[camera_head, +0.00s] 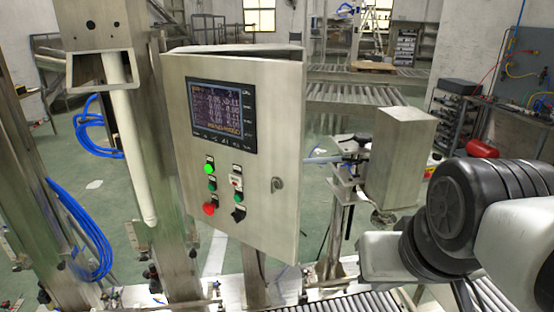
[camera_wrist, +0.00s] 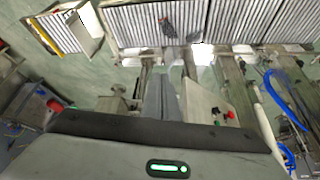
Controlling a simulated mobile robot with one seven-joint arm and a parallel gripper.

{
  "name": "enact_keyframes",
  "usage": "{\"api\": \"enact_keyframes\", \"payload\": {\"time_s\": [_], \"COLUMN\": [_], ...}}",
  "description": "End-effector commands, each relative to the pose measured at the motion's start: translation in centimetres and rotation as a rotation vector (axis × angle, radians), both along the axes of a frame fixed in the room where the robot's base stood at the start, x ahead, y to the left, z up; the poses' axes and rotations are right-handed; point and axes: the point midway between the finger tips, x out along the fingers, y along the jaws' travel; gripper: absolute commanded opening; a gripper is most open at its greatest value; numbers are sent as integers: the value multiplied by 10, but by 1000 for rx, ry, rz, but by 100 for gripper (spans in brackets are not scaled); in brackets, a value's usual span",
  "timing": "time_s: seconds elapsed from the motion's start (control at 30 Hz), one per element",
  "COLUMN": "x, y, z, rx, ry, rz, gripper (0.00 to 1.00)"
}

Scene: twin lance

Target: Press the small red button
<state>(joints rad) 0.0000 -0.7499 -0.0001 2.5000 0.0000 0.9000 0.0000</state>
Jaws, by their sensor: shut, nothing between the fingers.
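The control box (camera_head: 240,220) is a pale metal cabinet with a screen, facing me left of centre in the head view. The small red button (camera_head: 236,184) sits in the right column of its controls, on a pale mount. A larger red mushroom button (camera_head: 209,208) is at the lower left of the controls. In the wrist view the box (camera_wrist: 200,100) stands just right of my gripper (camera_wrist: 163,80), with red (camera_wrist: 230,115) and dark controls near its edge. My gripper is shut and empty, apart from the buttons. Its fingers cannot be made out in the head view.
A lit green button (camera_head: 210,168), a green button (camera_head: 238,199) and a black knob (camera_head: 239,214) are close around the red ones. A metal post (camera_head: 165,250) stands left of the box. A metal box on a stand (camera_head: 400,160) is to the right. Rollers (camera_head: 350,303) run below.

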Motion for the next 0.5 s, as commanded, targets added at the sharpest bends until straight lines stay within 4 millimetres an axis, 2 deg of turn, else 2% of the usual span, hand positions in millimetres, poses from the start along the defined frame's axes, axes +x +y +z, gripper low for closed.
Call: {"api": "enact_keyframes", "payload": {"time_s": [0.3, 0.4, 0.47, 0.5], "x": [4, 23, 42, 57], "y": [4, 20, 39, 55], "z": [-1, -2, -2, -2], "rx": [7, 34, 65, 93], "ry": [-9, -48, -91, -127], "rz": [7, 30, 55, 72], "gripper": [0, 0, 0, 0]}}
